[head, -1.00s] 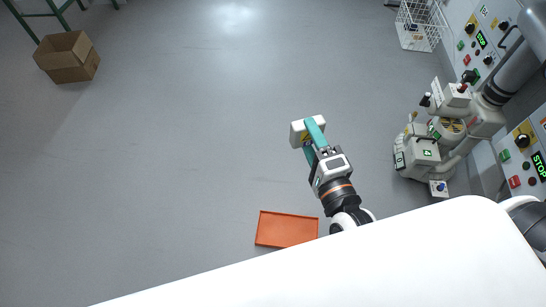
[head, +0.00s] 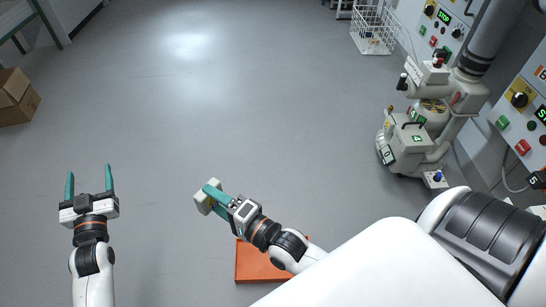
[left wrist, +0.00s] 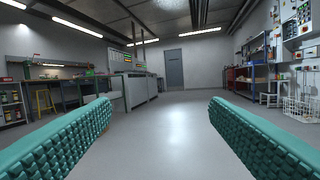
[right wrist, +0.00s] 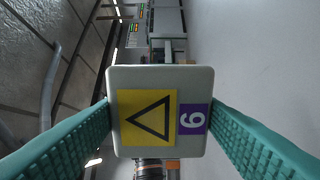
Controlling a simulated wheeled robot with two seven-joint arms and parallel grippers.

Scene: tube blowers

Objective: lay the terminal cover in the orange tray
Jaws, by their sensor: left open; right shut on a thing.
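The terminal cover (right wrist: 160,82) is a light grey box face with a yellow triangle label and a purple label in the right wrist view. My right gripper (head: 213,191) is shut on it, one teal finger on each side. In the head view the cover (head: 205,201) shows as a small pale block at the fingertips. The orange tray (head: 258,268) lies at the bottom centre, partly hidden by my right arm and the white body edge; its visible floor is bare. My left gripper (head: 90,183) is open and empty at the left, and its fingers show spread in the left wrist view (left wrist: 160,115).
A grey machine (head: 420,140) with pipes stands at the right beside control panels (head: 520,100). A white wire basket (head: 374,30) is at the back right. A cardboard box (head: 16,98) sits at the far left. The middle floor is clear.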

